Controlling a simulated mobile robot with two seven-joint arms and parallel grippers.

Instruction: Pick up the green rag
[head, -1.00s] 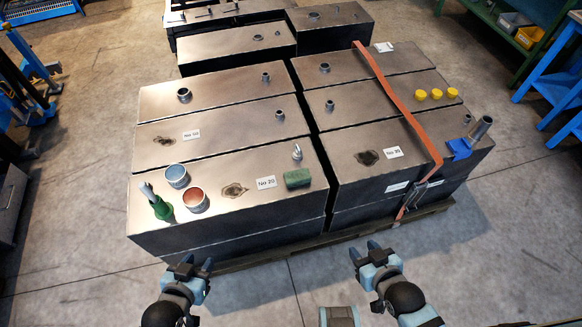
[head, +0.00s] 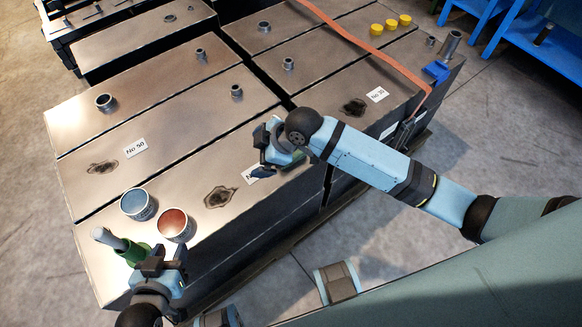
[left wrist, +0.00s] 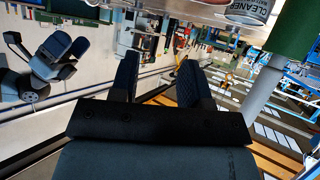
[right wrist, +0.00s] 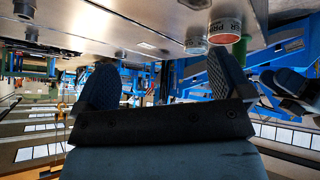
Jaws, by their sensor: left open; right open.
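A green block lay beside the No 20 label in the earlier head view; my right gripper and arm now cover that area. My right gripper (head: 265,148) is open, over the front tank (head: 160,205) at the right of the label (head: 250,174). Its open fingers also show in the right wrist view (right wrist: 160,80). My left gripper (head: 163,262) is open at the front left edge of the tank, close to a green container (head: 133,255). Its fingers are apart and empty in the left wrist view (left wrist: 158,80).
A blue-rimmed can (head: 136,204) and a red-topped can (head: 174,225) stand on the tank near my left gripper. A grey handle (head: 108,238) rises from the green container. Pipe stubs, an orange strap (head: 350,38), yellow caps (head: 390,24) and a blue cloth (head: 436,71) are farther back.

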